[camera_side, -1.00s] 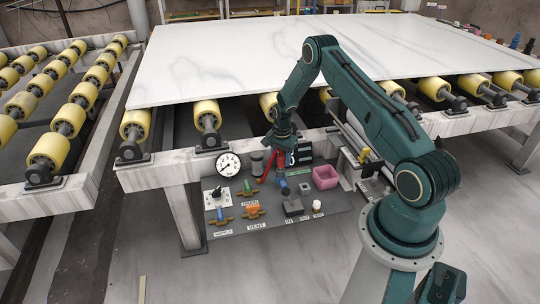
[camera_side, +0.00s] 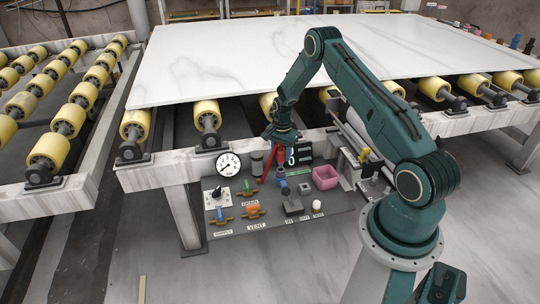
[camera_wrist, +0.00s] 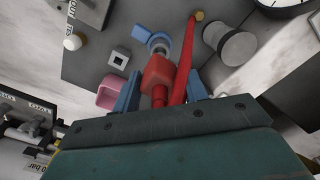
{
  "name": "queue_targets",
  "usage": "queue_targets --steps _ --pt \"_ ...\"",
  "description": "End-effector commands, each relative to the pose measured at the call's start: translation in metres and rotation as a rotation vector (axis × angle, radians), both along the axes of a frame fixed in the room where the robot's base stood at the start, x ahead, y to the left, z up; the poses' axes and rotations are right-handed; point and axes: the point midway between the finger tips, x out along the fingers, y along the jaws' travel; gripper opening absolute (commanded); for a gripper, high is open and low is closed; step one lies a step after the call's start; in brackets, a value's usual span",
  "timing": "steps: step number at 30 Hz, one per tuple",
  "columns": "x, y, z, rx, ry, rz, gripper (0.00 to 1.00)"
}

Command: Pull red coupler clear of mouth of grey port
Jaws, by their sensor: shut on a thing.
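The red coupler (camera_wrist: 159,72) is between the two blue fingers of my gripper (camera_wrist: 162,88) in the wrist view. The fingers are shut on it, and it also shows below my wrist in the side view (camera_side: 281,156). The grey port (camera_wrist: 160,46), with a blue part around it, lies just beyond the coupler's front end in the wrist view. The coupler overlaps the line of sight there, so I cannot tell whether its end touches the mouth. In the side view my gripper (camera_side: 282,149) is above the panel, and its fingertips are too small to make out.
A long red bar (camera_wrist: 188,55) runs close beside the coupler. A grey cylinder (camera_wrist: 232,46) stands to its right, and a pink open box (camera_wrist: 110,92) to its left. The gauge (camera_side: 228,164) and several valves share the panel. The slab (camera_side: 230,60) lies behind my arm.

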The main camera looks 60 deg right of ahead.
Motion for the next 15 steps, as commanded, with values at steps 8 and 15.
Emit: queue_targets --steps 8,15 --pt "0.0002 -0.0001 0.0007 0.0 0.0 0.0 0.17" --pt "0.0005 -0.0003 0.0064 -0.001 -0.001 0.0 0.17"
